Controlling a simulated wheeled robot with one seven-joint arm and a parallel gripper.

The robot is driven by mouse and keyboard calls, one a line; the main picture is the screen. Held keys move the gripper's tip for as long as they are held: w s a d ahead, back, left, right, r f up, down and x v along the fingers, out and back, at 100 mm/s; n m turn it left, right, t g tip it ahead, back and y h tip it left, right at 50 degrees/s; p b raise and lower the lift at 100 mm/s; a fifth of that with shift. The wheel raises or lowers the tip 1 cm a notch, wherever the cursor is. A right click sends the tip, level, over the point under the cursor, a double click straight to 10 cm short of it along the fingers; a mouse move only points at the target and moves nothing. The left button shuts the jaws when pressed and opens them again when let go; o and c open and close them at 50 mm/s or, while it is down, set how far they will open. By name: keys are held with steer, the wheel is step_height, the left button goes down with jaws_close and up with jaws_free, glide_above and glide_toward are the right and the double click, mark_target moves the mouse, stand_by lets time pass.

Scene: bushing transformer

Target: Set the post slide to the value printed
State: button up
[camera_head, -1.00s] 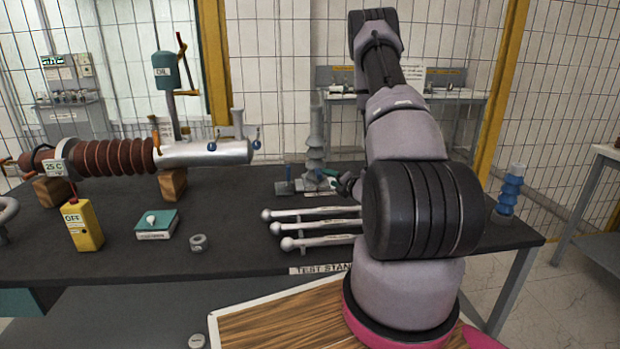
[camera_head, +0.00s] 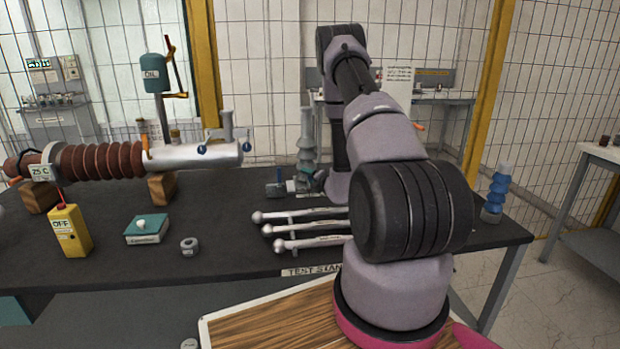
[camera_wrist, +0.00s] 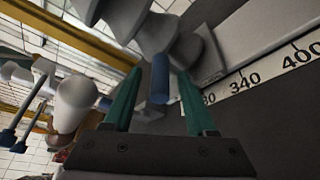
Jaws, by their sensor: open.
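A grey ribbed post (camera_head: 306,140) stands at the back of the dark bench; its grey sheds also fill the top of the wrist view (camera_wrist: 155,35). A blue peg (camera_wrist: 160,78) shows near the post's foot, in line with the gap between my green fingers. A white scale strip (camera_wrist: 270,72) to the right reads 340 and 400, with another number partly hidden by the right finger. My gripper (camera_wrist: 158,92) is open; I cannot tell whether the peg is between the fingertips or just beyond them. In the head view my arm hides most of it.
A brown ribbed bushing with a silver tank (camera_head: 195,154) lies on wooden blocks at the left. Several pale rods (camera_head: 300,228) lie beside my arm.

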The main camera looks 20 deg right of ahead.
jaws_close()
stand_by(1.4)
